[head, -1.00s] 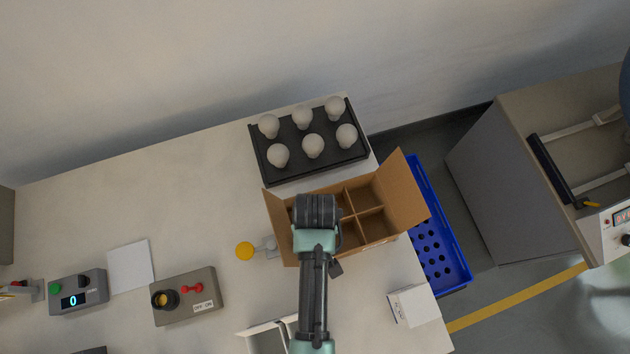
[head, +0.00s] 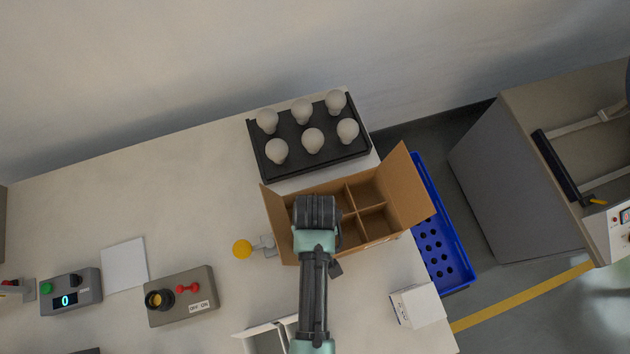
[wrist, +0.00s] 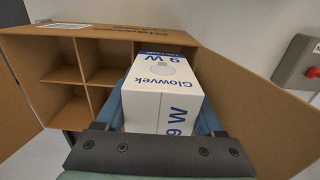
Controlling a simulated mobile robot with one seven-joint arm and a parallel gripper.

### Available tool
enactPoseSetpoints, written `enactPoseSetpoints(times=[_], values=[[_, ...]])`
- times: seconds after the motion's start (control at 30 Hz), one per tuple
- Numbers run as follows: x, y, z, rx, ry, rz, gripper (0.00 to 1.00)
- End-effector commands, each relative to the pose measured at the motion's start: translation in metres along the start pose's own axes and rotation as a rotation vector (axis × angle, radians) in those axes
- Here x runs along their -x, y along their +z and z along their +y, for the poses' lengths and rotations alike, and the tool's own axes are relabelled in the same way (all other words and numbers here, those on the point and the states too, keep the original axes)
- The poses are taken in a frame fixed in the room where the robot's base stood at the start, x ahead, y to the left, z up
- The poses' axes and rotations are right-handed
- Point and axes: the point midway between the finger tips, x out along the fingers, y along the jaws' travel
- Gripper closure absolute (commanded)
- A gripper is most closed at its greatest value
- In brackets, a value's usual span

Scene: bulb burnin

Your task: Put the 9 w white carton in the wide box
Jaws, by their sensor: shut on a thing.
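The white carton (wrist: 160,95), printed "Glowvek 9 W" in blue, is between the blue fingers of my gripper (wrist: 163,112) in the wrist view. My gripper is shut on it. The wide box (head: 408,195) is an open brown cardboard box with dividers and raised flaps. In the head view my gripper (head: 315,212) is over the left part of this box and hides the carton. In the wrist view the carton is in front of the box's cells (wrist: 67,62), at their right end. I cannot tell whether it is inside a cell.
A black tray (head: 290,172) with several bulbs stands behind the box. Another white carton (head: 418,306) stands at the table's right edge. A blue crate (head: 458,268) is beyond that edge. A yellow-ended fixture (head: 243,249) and a switch box (head: 207,281) stand to the left.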

Motion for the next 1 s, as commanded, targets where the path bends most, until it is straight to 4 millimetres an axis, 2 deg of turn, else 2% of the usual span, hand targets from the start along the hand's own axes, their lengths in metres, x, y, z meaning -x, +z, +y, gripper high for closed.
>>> enactPoseSetpoints(times=[0.5,0.53,0.57,0.6,0.87,1.0], values=[[-0.028,0.0,0.0,0.0,0.0,0.0,0.88],[-0.026,0.0,0.0,0.0,0.0,0.001,0.27],[-0.026,0.0,0.0,0.0,0.0,0.001,0.21],[-0.025,0.0,0.0,0.0,0.0,0.001,0.18],[-0.025,0.0,-0.001,0.001,-0.001,0.0,0.18],[-0.018,0.0,-0.001,0.002,-0.002,0.001,0.18]])
